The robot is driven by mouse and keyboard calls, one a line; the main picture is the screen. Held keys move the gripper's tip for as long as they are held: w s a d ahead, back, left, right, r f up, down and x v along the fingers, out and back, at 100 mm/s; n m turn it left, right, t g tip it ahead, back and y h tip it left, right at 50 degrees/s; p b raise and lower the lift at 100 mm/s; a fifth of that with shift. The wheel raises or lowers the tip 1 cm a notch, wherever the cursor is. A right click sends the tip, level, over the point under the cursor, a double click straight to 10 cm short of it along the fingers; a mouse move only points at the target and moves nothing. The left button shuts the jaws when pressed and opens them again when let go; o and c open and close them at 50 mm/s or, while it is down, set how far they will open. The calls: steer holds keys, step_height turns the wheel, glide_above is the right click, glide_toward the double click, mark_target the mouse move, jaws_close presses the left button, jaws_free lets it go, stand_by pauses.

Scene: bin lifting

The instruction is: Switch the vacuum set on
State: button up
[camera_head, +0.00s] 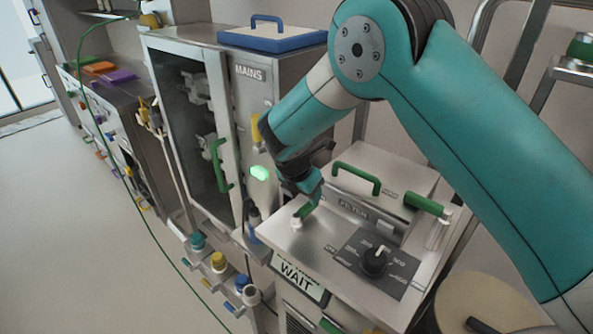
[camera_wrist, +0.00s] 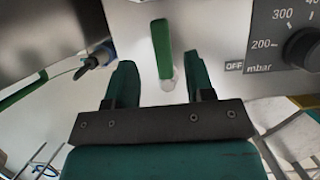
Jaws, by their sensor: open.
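The vacuum set is a metal box (camera_head: 325,240) with a FILTER lid, a black dial (camera_head: 374,262) and a WAIT sign (camera_head: 298,281). A small green lever (camera_head: 303,214) on a white pivot stands at the left of its top. In the wrist view the lever (camera_wrist: 161,48) lies ahead, in line with the gap between my fingers. My gripper (camera_head: 311,190) is just above and behind the lever, open and empty; its two teal fingers (camera_wrist: 160,64) are apart. The dial (camera_wrist: 303,47) shows at right, beside OFF and mbar marks. Contact with the lever cannot be told.
A MAINS cabinet (camera_head: 253,110) with a glowing green lamp (camera_head: 260,173) stands close left of my gripper. A green lid handle (camera_head: 357,177) and a thick green handle (camera_head: 427,205) rise from the set. Coloured knobs (camera_head: 218,262) sit at lower left. Open floor lies left.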

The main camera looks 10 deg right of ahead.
steer(key=b+v, duration=0.1)
steer(key=v, duration=1.1)
steer(key=shift+r, duration=0.15)
